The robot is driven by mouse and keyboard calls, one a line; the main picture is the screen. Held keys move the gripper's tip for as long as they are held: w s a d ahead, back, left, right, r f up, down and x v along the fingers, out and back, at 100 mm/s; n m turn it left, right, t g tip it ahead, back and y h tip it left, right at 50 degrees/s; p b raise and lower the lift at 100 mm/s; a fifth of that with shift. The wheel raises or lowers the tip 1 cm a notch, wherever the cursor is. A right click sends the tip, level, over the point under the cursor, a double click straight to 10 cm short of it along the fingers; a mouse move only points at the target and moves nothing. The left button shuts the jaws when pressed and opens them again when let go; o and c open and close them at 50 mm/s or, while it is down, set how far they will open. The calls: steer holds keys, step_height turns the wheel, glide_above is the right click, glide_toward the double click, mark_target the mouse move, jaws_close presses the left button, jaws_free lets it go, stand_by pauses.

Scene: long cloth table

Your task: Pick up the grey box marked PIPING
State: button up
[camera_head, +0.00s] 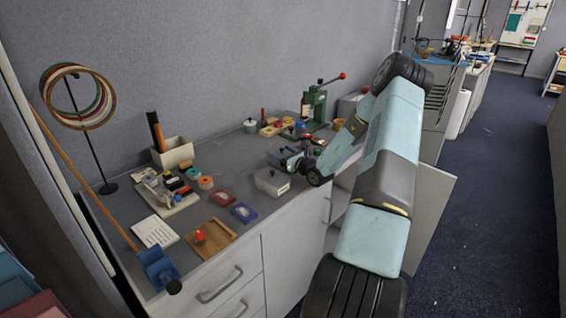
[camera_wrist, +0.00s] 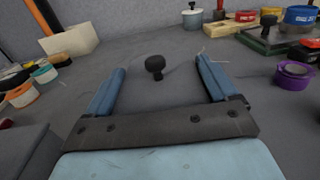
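A low grey box (camera_head: 270,182) with a small pale label on its front stands near the front edge of the grey bench top. The label is too small to read. My gripper (camera_head: 288,158) is just behind and right of this box, low over the bench. In the wrist view my gripper (camera_wrist: 161,65) is open, with no box between its fingers. A black round knob (camera_wrist: 155,65) stands beyond and between the fingertips. A dark grey box top (camera_wrist: 28,150) shows at the lower left of the wrist view, outside the fingers; it appears to be the same box.
Another grey box (camera_head: 349,105) stands at the back right, partly behind my arm. A green press (camera_head: 315,104) stands at the back. Purple tape (camera_wrist: 293,76) lies right of my gripper. Blue and red flat packs (camera_head: 243,212) lie left of the labelled box. An open cabinet door (camera_head: 432,200) juts out below.

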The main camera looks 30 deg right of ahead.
steer(key=c, duration=0.7)
steer(key=shift+r, duration=0.1)
